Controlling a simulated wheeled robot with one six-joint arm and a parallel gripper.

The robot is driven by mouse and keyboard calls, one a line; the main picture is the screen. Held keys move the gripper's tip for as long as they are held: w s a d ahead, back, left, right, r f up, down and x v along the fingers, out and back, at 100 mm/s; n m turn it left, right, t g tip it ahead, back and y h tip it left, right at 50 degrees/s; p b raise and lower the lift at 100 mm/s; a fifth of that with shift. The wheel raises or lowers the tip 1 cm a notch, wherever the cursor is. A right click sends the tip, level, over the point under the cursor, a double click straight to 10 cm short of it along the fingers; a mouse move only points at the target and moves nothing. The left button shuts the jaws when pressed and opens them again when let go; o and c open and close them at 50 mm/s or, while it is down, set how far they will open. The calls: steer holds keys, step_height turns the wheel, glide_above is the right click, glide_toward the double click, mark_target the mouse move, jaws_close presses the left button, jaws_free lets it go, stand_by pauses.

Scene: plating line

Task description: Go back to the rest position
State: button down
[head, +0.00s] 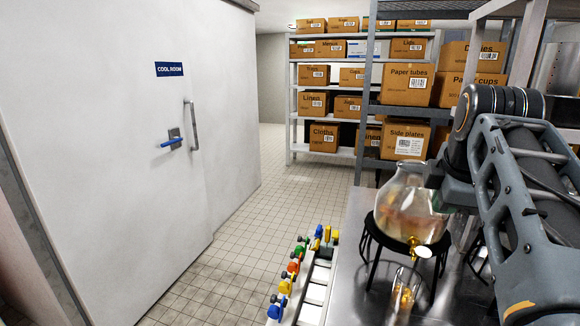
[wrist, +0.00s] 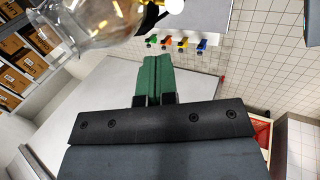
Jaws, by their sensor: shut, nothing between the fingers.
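My gripper (wrist: 154,62) shows in the wrist view with its two green fingers pressed together and nothing between them. A glass dispenser (head: 408,200) with amber liquid and a gold tap stands on a black stand (head: 372,238). It also shows at the top left of the wrist view (wrist: 85,22), close beyond the fingers. A clear drinking glass (head: 405,292) stands below the tap.
Several coloured valve-like pieces (head: 293,267) line the table's left edge. A white cool room door (head: 150,200) with a handle is at the left. Shelves of cardboard boxes (head: 405,85) stand behind. The tiled floor between is clear. The wrist view shows something red (wrist: 262,130) at right.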

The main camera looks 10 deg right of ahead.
step_height(320, 180, down, 11)
steer(key=w+a+m, duration=0.2)
steer(key=w+m, duration=0.1)
steer(key=m, duration=0.8)
steer(key=s+a+f+y, duration=0.1)
steer(key=s+a+f, duration=0.2)
steer(key=a+f, duration=0.4)
steer(key=s+a+f+m+g+y+p, duration=0.1)
steer(key=s+a+f, duration=0.2)
steer(key=a+f, duration=0.3)
step_height(320, 180, down, 2)
steer(key=shift+a, duration=0.35)
steer(key=shift+m, duration=0.3)
